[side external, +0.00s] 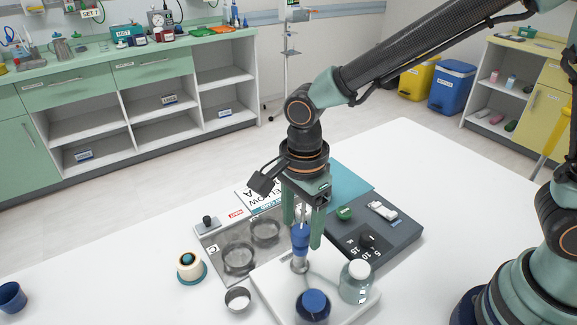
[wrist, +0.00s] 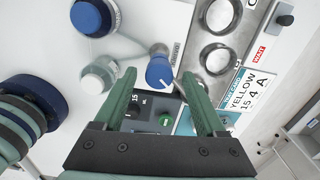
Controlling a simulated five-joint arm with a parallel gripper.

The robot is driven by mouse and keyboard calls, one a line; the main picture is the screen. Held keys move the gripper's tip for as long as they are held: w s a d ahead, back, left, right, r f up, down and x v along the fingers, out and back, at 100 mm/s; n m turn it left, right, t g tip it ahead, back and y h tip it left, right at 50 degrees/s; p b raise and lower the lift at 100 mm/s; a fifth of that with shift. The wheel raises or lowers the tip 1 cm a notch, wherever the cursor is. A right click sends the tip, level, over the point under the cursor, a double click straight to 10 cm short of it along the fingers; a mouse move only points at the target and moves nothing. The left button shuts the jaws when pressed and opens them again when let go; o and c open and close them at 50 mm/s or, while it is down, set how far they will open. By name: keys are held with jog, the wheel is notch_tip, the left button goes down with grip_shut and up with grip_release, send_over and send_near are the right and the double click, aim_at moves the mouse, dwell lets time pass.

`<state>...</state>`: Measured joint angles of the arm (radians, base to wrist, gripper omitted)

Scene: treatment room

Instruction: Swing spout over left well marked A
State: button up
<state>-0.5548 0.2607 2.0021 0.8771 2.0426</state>
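A blue-topped dispenser with a metal base (side external: 299,265) stands at the edge of a white tray (side external: 263,290). In the wrist view its blue head (wrist: 158,72) has a thin white part, possibly the spout, angled toward the lower right. My gripper (side external: 302,234) is open, its green fingers on either side of the blue head with gaps visible in the wrist view (wrist: 165,84). Two round metal wells (side external: 238,257) (side external: 265,230) are set in a grey plate left of the dispenser. A "C" marks the plate's near-left side. I cannot read an A on a well; a card (wrist: 243,95) shows "YELLOW 15 4 A".
A clear jar (side external: 356,282) and a large blue-capped container (side external: 312,306) stand on the tray. A dark device with a dial (side external: 388,240) lies right. A small metal cup (side external: 237,299) and a cream pot (side external: 190,266) stand left. The table's right front is clear.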

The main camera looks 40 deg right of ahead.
notch_tip(320, 180, up, 12)
dwell(0.7)
jog(key=s+d+n+t, duration=0.1)
jog(key=d+n+t, duration=0.1)
jog(key=d+n, duration=0.6)
jog(key=s+d+r+n+t, duration=0.1)
jog(key=s+d+n+t, duration=0.1)
jog(key=d+n, duration=0.7)
jog(key=d+t, duration=0.1)
jog(key=d, duration=0.2)
jog(key=shift+s+t, duration=0.3)
